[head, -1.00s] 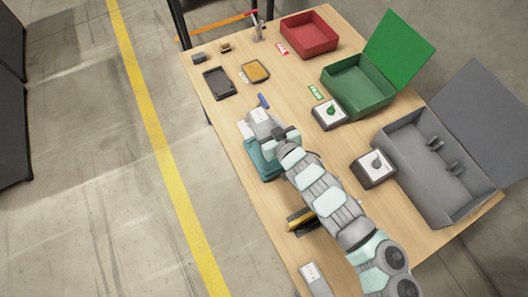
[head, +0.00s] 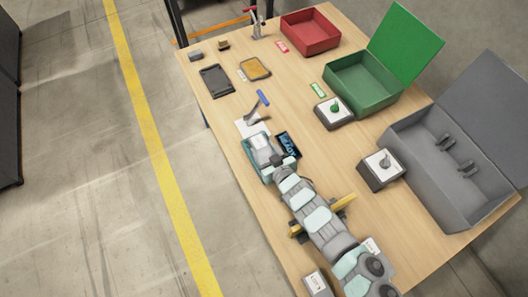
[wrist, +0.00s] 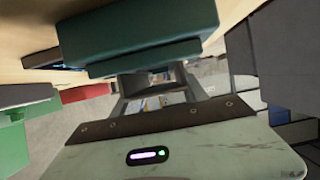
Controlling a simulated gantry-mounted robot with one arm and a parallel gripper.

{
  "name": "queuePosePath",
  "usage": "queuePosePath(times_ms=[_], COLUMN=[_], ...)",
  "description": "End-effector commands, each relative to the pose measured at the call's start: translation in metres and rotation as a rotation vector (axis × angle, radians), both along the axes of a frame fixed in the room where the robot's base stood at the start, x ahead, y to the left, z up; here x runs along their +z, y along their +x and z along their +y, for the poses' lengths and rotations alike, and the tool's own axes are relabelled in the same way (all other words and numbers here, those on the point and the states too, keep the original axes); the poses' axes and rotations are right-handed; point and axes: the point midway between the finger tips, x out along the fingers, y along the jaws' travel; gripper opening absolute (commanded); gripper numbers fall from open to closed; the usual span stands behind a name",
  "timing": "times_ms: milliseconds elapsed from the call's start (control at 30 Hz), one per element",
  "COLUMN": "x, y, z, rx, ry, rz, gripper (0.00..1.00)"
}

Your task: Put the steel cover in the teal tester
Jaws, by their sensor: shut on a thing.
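The teal tester (head: 252,171) stands near the table's left edge, with a dark lit screen (head: 288,145) beside it and a blue-handled lever (head: 262,98) behind it. My gripper (head: 262,150) is over the tester, pointing down, and hides most of its top. In the wrist view a teal body (wrist: 150,45), apparently the tester, fills the upper middle, close to my fingertips (wrist: 150,82). My gripper is shut on a grey piece, apparently the steel cover, mostly hidden. I cannot tell whether it touches the tester.
A dark tray (head: 216,81) and a yellow-filled tray (head: 255,69) lie farther back. Red (head: 310,35), green (head: 360,90) and grey (head: 440,170) bins line the right side. Two button boxes (head: 333,115) (head: 382,172) stand before the bins. A yellow-and-black object (head: 343,202) lies under my arm.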

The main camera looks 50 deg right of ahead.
Motion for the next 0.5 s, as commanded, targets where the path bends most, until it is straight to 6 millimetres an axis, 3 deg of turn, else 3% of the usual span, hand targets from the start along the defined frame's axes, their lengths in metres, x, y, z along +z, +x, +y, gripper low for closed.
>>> queuePosePath(times_ms=[367, 400, 500], x=[-0.0057, -0.0067, -0.0061], y=[0.0007, 0.0004, 0.0004], z=[0.0004, 0.0003, 0.0001], rx=[0.001, 0.001, 0.001], ry=[0.0, 0.0, 0.0], rz=[-0.002, -0.001, -0.001], gripper=[0.0, 0.52, 0.6])
